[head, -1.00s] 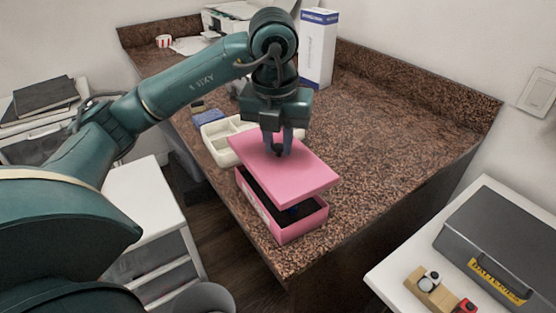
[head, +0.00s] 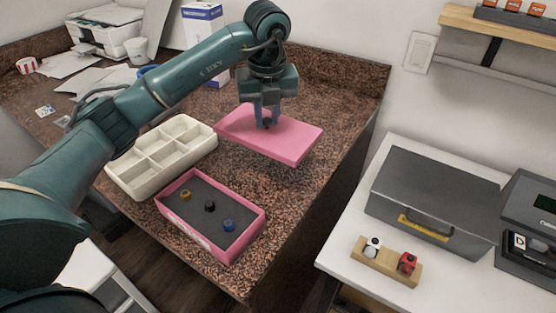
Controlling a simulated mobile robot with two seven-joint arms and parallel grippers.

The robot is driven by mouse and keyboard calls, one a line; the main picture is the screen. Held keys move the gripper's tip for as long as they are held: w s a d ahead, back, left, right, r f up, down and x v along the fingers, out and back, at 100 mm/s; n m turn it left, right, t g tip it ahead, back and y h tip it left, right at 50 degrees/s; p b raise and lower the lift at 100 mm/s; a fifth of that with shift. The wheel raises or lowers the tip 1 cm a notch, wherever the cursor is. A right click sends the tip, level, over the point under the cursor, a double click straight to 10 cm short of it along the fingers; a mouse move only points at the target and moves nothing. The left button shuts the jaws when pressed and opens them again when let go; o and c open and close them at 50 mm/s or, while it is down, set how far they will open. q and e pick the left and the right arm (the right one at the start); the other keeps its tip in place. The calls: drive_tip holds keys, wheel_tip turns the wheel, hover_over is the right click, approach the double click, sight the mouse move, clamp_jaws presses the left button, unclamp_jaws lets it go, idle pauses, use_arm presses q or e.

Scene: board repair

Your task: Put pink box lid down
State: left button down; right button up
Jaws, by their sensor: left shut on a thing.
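My left gripper (head: 266,122) is shut on the pink box lid (head: 290,138), gripping it from above near its far left part. The lid is roughly level over the brown speckled counter (head: 330,100), behind and to the right of the box. A shadow shows near its right corner; I cannot tell whether it touches the counter. The open pink box (head: 229,256) stands near the counter's front edge, with a dark grey inside holding a yellow (head: 186,195), a black (head: 210,206) and a blue (head: 229,225) small round piece. My right gripper is not in view.
A cream compartment tray (head: 185,162) stands left of the lid. A white table (head: 335,262) at right bears a grey case (head: 435,200) and a wooden block (head: 385,262).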

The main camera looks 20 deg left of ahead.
use_arm(q)
wheel_tip(320, 180, down, 9)
drive_tip(key=shift+d+f+p, duration=0.1)
drive_tip(key=shift+p, duration=0.3)
drive_tip(key=shift+f, duration=0.35)
drive_tip(key=shift+f, duration=0.2)
drive_tip(key=c, duration=1.3)
unclamp_jaws()
drive_tip(key=shift+r, duration=0.25)
drive_tip(key=r, duration=0.4)
drive_tip(key=s+r, duration=0.1)
drive_tip(key=r, duration=0.3)
drive_tip(key=d+r+b, duration=0.1)
drive_tip(key=r, duration=0.2)
drive_tip(key=shift+s+r, duration=0.2)
drive_tip(key=shift+r, duration=0.2)
